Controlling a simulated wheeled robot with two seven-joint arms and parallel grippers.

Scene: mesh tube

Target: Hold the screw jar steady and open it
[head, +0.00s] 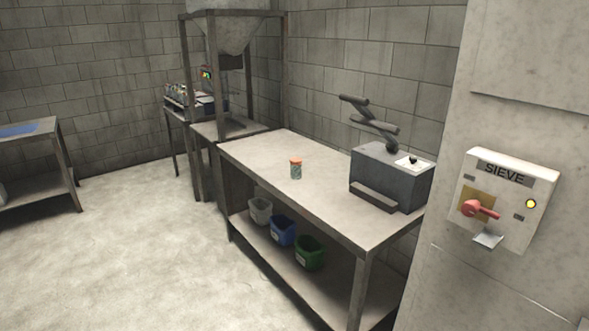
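The screw jar (296,169) stands upright on the long workbench (262,158), near its middle. It is small, with an orange lid (296,161) on top and a greenish, see-through-looking body. The lid sits on the jar; whether it is tight cannot be told. Nothing touches the jar. Neither of my grippers shows in the head view.
A grey machine (378,180) with a dark arm stands right of the jar on the workbench. Grey, blue and green bins (309,252) sit on the lower shelf. A SIEVE switch panel (507,200) is on the near right wall. The floor (130,240) at left is clear.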

